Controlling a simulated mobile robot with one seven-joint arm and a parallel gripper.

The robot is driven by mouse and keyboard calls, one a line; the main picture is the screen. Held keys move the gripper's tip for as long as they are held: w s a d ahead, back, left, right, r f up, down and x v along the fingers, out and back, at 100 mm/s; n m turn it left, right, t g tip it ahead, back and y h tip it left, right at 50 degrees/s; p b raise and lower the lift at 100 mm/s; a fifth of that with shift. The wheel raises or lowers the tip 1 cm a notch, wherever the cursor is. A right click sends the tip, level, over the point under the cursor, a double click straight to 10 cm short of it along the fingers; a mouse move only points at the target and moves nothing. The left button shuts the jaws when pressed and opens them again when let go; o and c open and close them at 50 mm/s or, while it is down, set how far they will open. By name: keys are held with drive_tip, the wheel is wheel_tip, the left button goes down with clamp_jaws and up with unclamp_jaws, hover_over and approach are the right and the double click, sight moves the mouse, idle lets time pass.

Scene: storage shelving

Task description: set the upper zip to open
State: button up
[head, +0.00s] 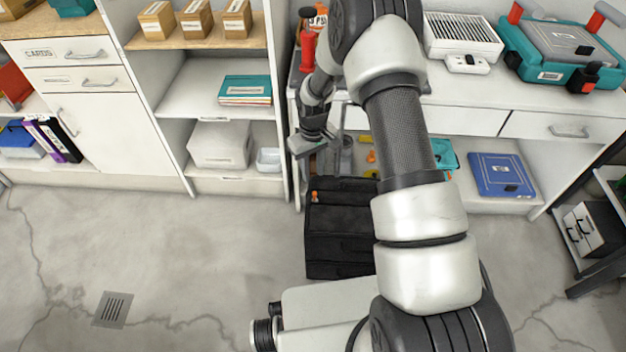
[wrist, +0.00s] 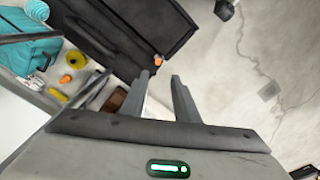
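A black fabric case (head: 340,222) with several horizontal bands stands on the floor against the shelving, partly hidden by my arm. A small orange tab (head: 315,196), seemingly the upper zip's pull, sits near its upper left. In the wrist view the black case (wrist: 130,38) fills the upper middle, and the orange tab (wrist: 158,60) lies at its edge, just beyond my fingertips. My gripper (wrist: 161,80) is open, its two fingers apart with nothing between them. In the head view my gripper (head: 312,145) hangs above the case. Whether the zip is open or closed is unclear.
Left shelving holds cardboard boxes (head: 195,19), teal books (head: 245,90) and a white bin (head: 220,145). A blue case (head: 501,175) lies on the lower right shelf. A teal toolbox (head: 562,50) stands on the counter. The floor (head: 200,250) left of the black case is clear.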

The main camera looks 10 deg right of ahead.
wheel_tip(320, 180, up, 5)
drive_tip(key=shift+r+p, duration=0.15)
drive_tip(key=shift+p, duration=0.25)
drive_tip(key=s+d+r+m+t, duration=0.15)
drive_tip(key=s+r, duration=0.35)
drive_tip(key=r, duration=0.8)
drive_tip(key=s+d+r+m+t, duration=0.15)
drive_tip(key=s+r, duration=0.25)
drive_tip(key=r, duration=1)
drive_tip(key=s+d+r+t, duration=0.1)
drive_tip(key=s+r, duration=0.2)
drive_tip(key=s, duration=0.3)
drive_tip(key=s+r+m+t, duration=0.1)
drive_tip(key=s+r, duration=0.2)
drive_tip(key=s, duration=0.4)
drive_tip(key=s+d+r+t, duration=0.1)
drive_tip(key=s+r, duration=0.2)
drive_tip(key=s, duration=0.3)
wheel_tip(320, 180, up, 22)
drive_tip(key=p, duration=2.2)
drive_tip(key=shift+s+a+m, duration=0.15)
drive_tip(key=shift+s+m, duration=0.15)
drive_tip(key=shift+s, duration=0.15)
drive_tip(key=shift+f, duration=0.1)
